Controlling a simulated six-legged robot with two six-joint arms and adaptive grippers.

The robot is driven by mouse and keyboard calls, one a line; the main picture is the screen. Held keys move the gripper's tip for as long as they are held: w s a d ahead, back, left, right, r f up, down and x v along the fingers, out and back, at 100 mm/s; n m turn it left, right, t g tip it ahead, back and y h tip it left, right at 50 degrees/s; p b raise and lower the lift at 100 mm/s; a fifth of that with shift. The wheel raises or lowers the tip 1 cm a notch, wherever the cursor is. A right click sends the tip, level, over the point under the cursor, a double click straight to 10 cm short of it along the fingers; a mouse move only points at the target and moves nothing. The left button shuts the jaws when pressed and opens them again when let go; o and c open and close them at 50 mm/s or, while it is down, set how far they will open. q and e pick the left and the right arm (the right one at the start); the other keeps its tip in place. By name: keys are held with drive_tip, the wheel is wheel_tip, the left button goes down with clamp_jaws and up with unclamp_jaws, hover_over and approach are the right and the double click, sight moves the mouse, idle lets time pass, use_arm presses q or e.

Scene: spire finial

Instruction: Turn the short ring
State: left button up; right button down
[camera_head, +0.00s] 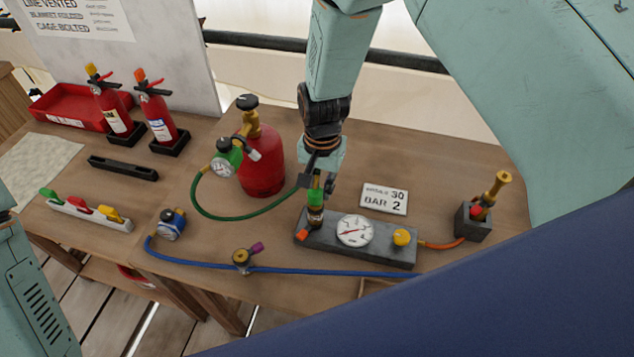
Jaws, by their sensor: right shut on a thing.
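My right gripper (318,180) points down over the left end of the grey gauge block (375,248). It is shut on an upright green-and-brass ring fitting (315,205) that stands on that block. The jaws cover the fitting's upper part, so I cannot tell which ring they grip or whether it is turned. The green hose (225,217) runs from the regulator (225,160) on the red gas cylinder (262,165) to this fitting. A white-faced gauge (355,230) and a yellow knob (402,237) sit on the block. My left gripper is out of view.
A sign reading "BAR 2" (384,199) lies behind the block. A torch (490,195) stands in a dark holder at right. A blue hose (300,270) with a brass valve (241,258) crosses the front. Fire extinguishers (155,110) and a red tray (65,108) stand at left.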

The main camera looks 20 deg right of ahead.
drive_tip(key=m, duration=0.1)
drive_tip(key=s+m, duration=0.1)
drive_tip(key=m, duration=0.1)
drive_tip(key=d+m, duration=0.1)
drive_tip(key=m, duration=0.1)
drive_tip(key=shift+s, duration=0.15)
drive_tip(key=shift+m, duration=0.3)
idle(0.3)
drive_tip(key=c, duration=1.3)
unclamp_jaws()
drive_tip(key=shift+s+a+r, duration=0.1)
wheel_tip(320, 180, up, 12)
drive_tip(key=shift+f, duration=0.1)
